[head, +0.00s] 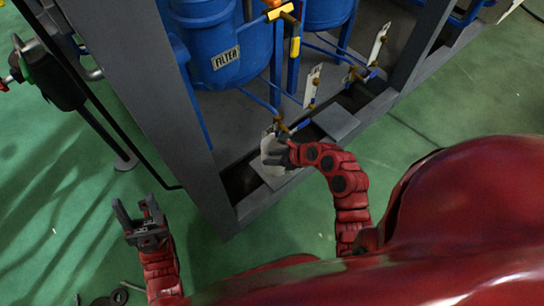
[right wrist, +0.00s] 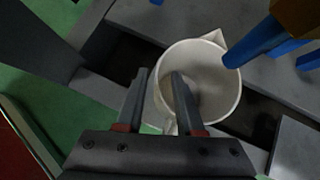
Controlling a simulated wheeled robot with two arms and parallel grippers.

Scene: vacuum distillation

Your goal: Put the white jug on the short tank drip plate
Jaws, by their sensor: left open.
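The white jug (head: 268,147) is upright at the short tank's drip plate (head: 277,180), low inside the grey frame. In the head view I cannot tell whether its base touches the plate. In the right wrist view I look down into the open mouth of the jug (right wrist: 215,83); its spout points to the upper right. My right gripper (head: 281,151) is at the jug, with one finger over the mouth and the other outside the wall in the right wrist view (right wrist: 160,76). Whether the fingers press on it is unclear. My left gripper (head: 132,217) is open and empty over the floor.
A blue tank labelled FILTER (head: 222,58) stands above, with blue pipes and brass valves nearby. Another grey plate (head: 337,122) lies to the right, bare. A grey post (head: 165,105) rises left of the jug. Green floor is open in front. A dark stand (head: 55,78) is at the left.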

